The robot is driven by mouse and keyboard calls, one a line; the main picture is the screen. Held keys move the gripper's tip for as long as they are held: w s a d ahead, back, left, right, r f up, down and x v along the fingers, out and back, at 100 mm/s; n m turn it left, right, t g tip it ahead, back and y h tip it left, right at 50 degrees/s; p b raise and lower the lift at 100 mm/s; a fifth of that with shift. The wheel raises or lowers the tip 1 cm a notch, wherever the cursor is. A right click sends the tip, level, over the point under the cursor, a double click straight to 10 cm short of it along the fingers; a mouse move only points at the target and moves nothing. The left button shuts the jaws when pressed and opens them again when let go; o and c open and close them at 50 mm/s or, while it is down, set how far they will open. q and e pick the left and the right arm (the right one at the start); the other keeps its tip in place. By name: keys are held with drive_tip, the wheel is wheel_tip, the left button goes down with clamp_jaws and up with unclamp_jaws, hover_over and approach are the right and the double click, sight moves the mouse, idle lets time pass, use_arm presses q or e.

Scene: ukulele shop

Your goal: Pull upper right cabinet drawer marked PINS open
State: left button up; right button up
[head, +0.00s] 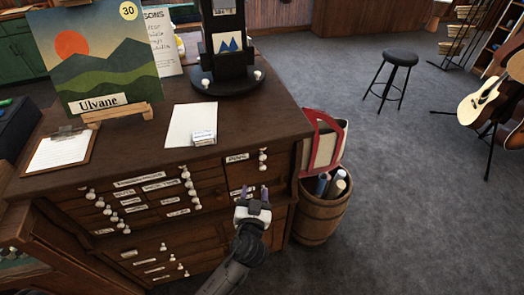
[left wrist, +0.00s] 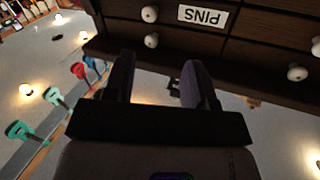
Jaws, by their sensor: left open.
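The dark wooden cabinet (head: 210,172) has small labelled drawers with pale round knobs. The upper right drawer's label (head: 237,157) is small in the head view, with a knob (head: 263,159) to its right. Its front looks flush with the cabinet. In the left wrist view the PINS label (left wrist: 203,16) shows upside down, with a knob (left wrist: 151,40) to its lower left. My left gripper (head: 252,192) is open and empty in front of the cabinet's right side, below that label. Its spread fingers also show in the left wrist view (left wrist: 157,82), apart from the knobs.
A wooden barrel (head: 318,213) with rolls and a red-trimmed bag stands close to the cabinet's right side. A painting (head: 90,60), a clipboard (head: 62,150) and a black stand (head: 228,80) are on the cabinet top. Grey floor is open to the right.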

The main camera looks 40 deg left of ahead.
sight(262, 158)
use_arm(q)
drive_tip(key=shift+n+t+h, duration=0.3)
drive_tip(key=shift+n+t, duration=0.2)
drive_tip(key=shift+n, duration=0.3)
drive_tip(key=x, duration=1.1)
drive_tip(key=shift+w+d+r, duration=0.15)
drive_tip(key=shift+w+d, duration=0.1)
drive_tip(key=shift+w, duration=0.2)
drive_tip(key=shift+w+a, duration=0.45)
drive_tip(key=shift+w, duration=0.1)
use_arm(e)
drive_tip(key=shift+s+d, duration=0.35)
drive_tip(key=shift+d, duration=0.1)
use_arm(q)
drive_tip(key=c, duration=0.3)
clamp_jaws()
